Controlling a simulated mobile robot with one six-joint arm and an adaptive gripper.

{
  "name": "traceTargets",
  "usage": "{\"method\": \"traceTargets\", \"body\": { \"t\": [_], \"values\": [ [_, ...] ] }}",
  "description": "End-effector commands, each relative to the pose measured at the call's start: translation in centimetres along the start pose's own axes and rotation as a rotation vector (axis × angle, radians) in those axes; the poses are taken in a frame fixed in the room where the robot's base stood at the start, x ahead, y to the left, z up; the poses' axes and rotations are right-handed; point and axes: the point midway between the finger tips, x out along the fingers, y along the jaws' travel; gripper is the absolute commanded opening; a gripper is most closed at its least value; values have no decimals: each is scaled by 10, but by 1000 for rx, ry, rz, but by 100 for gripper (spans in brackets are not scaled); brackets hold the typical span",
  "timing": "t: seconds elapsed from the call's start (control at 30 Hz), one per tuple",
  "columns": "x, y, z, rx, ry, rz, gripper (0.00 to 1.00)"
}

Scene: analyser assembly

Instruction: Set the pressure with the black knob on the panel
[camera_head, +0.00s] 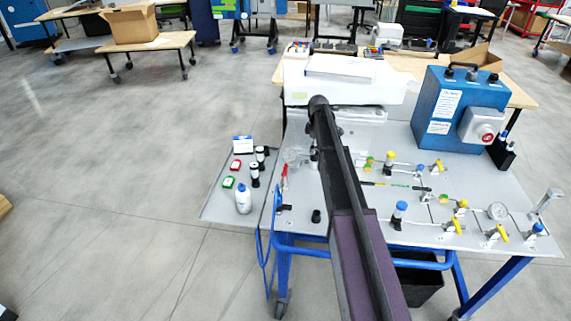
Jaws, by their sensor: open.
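The grey panel (375,228) lies flat on a blue-framed cart and carries valves with yellow handles, coloured fittings and thin lines. A small black knob-like part (316,216) stands on the panel's front left, just left of my arm. I cannot tell for sure that it is the pressure knob. A round gauge (497,211) stands on the panel's right side. My dark arm reaches from the bottom of the picture over the panel to its back edge and hides a strip of it. My gripper cannot be made out.
A blue box (452,112) with a grey-and-red switch stands at the panel's back right. A white device (340,82) stands behind the panel. A side shelf (217,205) at the left holds a white bottle (243,199), dark vials and small coloured boxes.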

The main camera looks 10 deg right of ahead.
Motion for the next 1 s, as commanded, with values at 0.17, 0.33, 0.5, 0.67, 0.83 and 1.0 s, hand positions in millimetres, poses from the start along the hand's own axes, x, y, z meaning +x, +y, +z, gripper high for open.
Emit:
{"method": "traceTargets", "body": {
  "t": [0.17,0.33,0.5,0.67,0.83,1.0],
  "values": [
    [-21,0,0,2,0,0,93],
    [-35,0,0,3,0,0,93],
    [-50,0,0,3,0,0,93],
    [-63,0,0,4,0,0,93],
    [-77,0,0,4,0,0,93],
    [-91,0,0,4,0,0,93]
  ]
}}
